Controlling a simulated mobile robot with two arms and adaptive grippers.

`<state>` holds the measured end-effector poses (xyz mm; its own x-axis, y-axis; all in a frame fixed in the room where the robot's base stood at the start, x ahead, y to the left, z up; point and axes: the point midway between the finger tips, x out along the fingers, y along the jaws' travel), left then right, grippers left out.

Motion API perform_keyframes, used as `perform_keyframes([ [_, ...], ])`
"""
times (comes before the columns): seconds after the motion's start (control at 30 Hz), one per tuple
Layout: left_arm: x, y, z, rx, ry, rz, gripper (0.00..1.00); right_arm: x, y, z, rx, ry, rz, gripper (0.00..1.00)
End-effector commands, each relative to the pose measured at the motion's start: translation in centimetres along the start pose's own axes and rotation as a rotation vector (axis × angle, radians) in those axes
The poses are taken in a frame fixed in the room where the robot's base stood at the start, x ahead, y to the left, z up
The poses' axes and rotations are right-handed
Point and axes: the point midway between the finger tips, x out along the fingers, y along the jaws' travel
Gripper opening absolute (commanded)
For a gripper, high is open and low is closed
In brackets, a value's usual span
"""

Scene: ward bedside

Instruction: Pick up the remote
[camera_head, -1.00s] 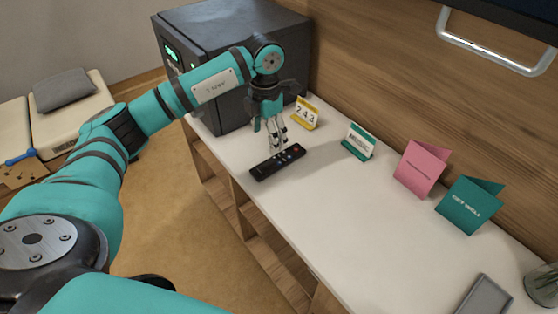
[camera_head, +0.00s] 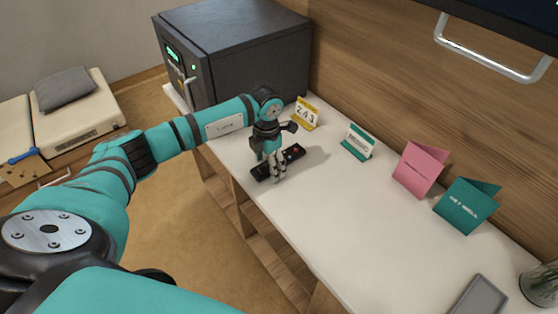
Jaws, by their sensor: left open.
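The black remote (camera_head: 293,155) lies on the white counter, with small coloured buttons near its right end. My left gripper (camera_head: 277,174) points down at the remote, its fingers over the remote's middle and hiding part of it. The gripper is open. I cannot tell whether the fingers touch the remote; it still lies on the counter. My right gripper is not in view.
A dark safe-like box (camera_head: 240,50) stands behind my arm. A yellow number sign (camera_head: 306,115), a green-white card (camera_head: 358,142), a pink card (camera_head: 419,170) and a teal card (camera_head: 467,206) stand along the wall. A grey tray (camera_head: 480,297) lies at the front right. The middle counter (camera_head: 350,215) is clear.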

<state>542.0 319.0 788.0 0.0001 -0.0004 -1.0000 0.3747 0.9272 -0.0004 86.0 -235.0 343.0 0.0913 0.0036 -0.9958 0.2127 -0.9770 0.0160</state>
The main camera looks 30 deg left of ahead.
Motion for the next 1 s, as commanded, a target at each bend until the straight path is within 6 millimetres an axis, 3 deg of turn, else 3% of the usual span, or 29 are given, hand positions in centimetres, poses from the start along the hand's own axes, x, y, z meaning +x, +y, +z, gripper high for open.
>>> perform_keyframes([
  [0.13, 0.0, 0.0, -0.01, 0.0, 0.0, 0.0, 0.7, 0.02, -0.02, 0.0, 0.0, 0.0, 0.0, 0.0],
  [0.6, -0.05, 0.01, -0.01, 0.0, 0.0, 0.0, 0.09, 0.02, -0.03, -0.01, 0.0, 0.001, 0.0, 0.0],
  [1.0, -0.84, 0.07, 0.04, -0.001, -0.002, 0.001, 0.09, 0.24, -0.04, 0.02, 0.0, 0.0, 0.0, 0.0],
])
